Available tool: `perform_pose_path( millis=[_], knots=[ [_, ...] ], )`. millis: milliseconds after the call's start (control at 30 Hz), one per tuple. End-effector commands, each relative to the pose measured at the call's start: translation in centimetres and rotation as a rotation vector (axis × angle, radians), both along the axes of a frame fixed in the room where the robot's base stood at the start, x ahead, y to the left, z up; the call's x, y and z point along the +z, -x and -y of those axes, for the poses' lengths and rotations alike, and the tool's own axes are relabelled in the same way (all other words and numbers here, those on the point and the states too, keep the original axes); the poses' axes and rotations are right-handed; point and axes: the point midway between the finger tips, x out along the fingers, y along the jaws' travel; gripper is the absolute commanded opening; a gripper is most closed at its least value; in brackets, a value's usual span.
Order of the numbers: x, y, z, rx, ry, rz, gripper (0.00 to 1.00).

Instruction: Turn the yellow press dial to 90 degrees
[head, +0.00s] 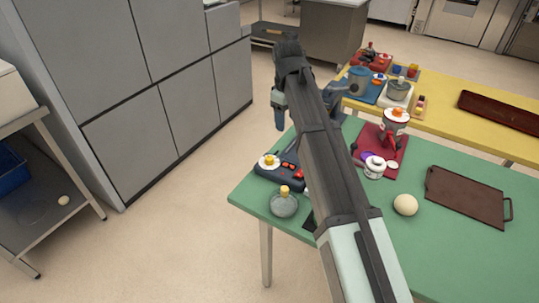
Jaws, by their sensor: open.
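The yellow dial (269,160) sits on a white round base at the left end of a dark blue press (280,174) on the green table. The dial is small here and its angle cannot be read. My gripper (279,116) seems to be the blue-grey end piece hanging at the left of my arm, above and apart from the press. It is open, with nothing seen in it. My arm crosses the middle of the view and hides part of the gripper and the right end of the press.
A glass jar with a yellow stopper (284,204) stands close in front of the press. A yellow table (450,118) stands behind.

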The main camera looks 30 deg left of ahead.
Motion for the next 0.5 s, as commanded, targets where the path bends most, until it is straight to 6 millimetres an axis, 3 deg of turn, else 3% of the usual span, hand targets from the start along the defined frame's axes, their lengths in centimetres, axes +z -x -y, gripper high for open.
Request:
perform_pose_path(
  millis=[100,200,367,500],
  knots=[
    [0.2,3.0,-2.2,0.086,0.0,-0.04,0.61],
    [0.3,4.3,-3.1,0.125,0.002,-0.059,0.61],
    [-0.3,4.9,-3.3,0.142,0.003,-0.068,0.61],
    [-2.1,4.9,-3.3,0.14,0.003,-0.067,0.61]
  ],
)
